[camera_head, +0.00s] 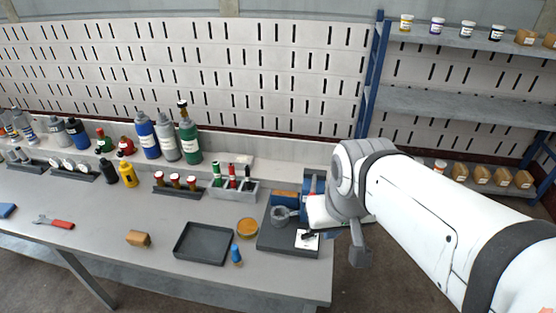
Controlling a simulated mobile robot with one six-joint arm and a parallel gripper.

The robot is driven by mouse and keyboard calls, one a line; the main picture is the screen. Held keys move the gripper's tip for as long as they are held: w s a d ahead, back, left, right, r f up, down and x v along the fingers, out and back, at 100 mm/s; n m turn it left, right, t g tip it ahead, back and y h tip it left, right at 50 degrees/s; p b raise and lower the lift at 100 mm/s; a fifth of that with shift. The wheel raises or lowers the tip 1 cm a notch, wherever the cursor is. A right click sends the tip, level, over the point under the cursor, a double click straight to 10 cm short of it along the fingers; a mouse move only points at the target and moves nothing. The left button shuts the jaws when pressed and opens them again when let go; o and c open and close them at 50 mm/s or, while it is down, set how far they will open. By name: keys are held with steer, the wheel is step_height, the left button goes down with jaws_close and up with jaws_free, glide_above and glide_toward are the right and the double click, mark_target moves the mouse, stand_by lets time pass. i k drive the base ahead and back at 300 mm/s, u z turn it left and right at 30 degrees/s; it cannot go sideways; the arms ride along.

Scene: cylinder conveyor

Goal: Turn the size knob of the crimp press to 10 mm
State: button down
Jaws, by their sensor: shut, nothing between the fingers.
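The crimp press stands at the right end of the grey workbench, with a dark base plate (272,241), a blue body (309,184) and a grey round part (284,215). A small white plate (307,241) with a dark mark or knob on it lies at the front right of the base. The size setting is too small to read. My gripper (318,213) is shut, just above and beside this plate. My arm hides the right side of the press, and I cannot tell whether the fingers touch the knob.
A dark empty tray (204,243), an orange round dish (247,228) and a blue-capped small bottle (236,255) stand left of the press. A grey rack (233,193) with several markers is behind. Bottles line the bench's back.

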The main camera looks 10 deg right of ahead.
mark_target(307, 235)
steer(key=z, duration=0.85)
steer(key=k, duration=1.3)
steer(key=u, duration=0.75)
steer(key=i, duration=1)
